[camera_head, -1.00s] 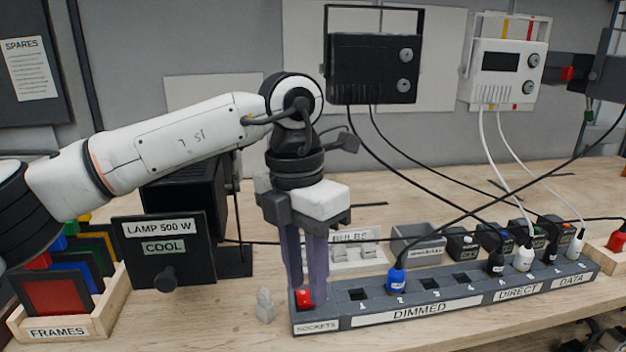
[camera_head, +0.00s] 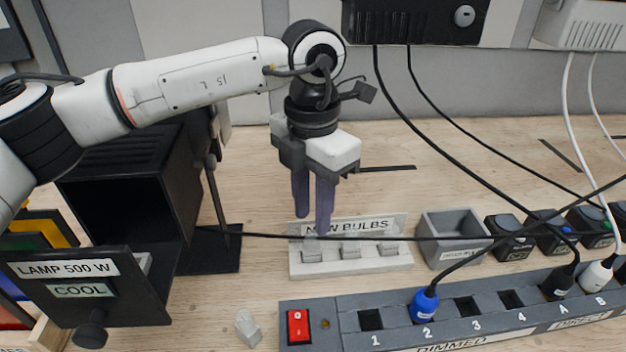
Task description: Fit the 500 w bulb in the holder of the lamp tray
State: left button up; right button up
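My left gripper (camera_head: 311,220) points down over the left end of the new-bulbs block, just above or behind its left bulb (camera_head: 311,246). Its two fingers are apart with nothing seen between them. The pale block (camera_head: 352,268) holds the left bulb, a middle bulb (camera_head: 350,249) and a right bulb (camera_head: 388,248). The lamp tray (camera_head: 85,300), labelled LAMP 500 W and COOL, stands out from its black housing (camera_head: 118,200); a pale part (camera_head: 143,263) shows behind its front, and its holder is not clearly seen. My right gripper is out of view.
A loose pale bulb (camera_head: 248,328) lies on the bench. A socket strip (camera_head: 395,335) with a red switch (camera_head: 298,326) runs along the front. A grey bin (camera_head: 450,232) stands right of the bulbs. A black cable (camera_head: 260,236) crosses near the gripper.

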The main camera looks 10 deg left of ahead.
aim_at(313, 231)
pick_arm(q)
notch_tip(313, 231, down, 3)
jog(key=shift+f, duration=0.55)
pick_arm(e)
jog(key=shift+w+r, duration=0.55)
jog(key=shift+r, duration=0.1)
pick_arm(q)
jog(key=shift+c, duration=0.5)
grip_shut()
jog(key=shift+c, duration=1.2)
grip_release()
grip_shut()
jog(key=shift+r+p, duration=0.75)
jog(key=shift+r, duration=1.35)
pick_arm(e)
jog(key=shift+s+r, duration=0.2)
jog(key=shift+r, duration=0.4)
